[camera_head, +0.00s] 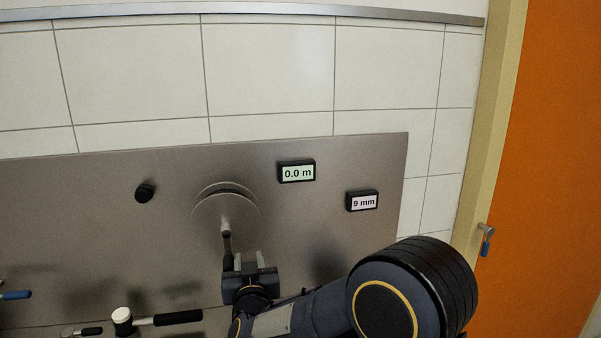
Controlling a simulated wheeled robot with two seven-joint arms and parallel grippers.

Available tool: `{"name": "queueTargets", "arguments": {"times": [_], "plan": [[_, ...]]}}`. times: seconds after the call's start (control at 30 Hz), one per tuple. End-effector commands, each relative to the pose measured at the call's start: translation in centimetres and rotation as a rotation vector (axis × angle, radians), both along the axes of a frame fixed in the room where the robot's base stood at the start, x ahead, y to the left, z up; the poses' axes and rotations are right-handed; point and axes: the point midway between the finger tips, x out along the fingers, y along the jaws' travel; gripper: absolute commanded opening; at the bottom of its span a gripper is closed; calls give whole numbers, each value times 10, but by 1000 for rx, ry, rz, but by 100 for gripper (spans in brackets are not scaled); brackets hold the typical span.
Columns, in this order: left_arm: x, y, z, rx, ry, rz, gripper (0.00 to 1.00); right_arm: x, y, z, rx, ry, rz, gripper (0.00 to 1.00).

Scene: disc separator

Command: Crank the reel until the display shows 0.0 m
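The reel (240,207) is a round grey disc on the steel panel. Its crank has a dark handle (227,246) hanging below the reel's middle. My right gripper (250,262) is just right of the handle's lower end. Its two pale fingers stand apart with nothing seen between them, and the handle appears beside the left finger; whether they touch is unclear. My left gripper is not in view.
A black knob (145,192) sits left of the reel. A black-handled lever (178,318) with a white cap and a blue-handled one (16,295) are at the lower left. An orange door (545,150) is at the right.

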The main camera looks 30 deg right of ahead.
Motion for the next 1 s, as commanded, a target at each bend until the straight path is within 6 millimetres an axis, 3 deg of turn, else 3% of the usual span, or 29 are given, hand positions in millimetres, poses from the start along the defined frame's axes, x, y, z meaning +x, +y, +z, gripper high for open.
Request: {"name": "queueTargets", "arguments": {"times": [0.03,0.23,0.4,0.5,1.0], "plan": [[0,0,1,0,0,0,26,-3,21,4,0,-4,48,60],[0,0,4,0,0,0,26,-32,29,2,-1,1,51,67],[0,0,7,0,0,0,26,-57,36,1,-4,5,52,83],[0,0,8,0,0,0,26,-69,39,1,-5,4,51,84],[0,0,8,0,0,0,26,-75,34,2,-2,-2,31,84]]}}
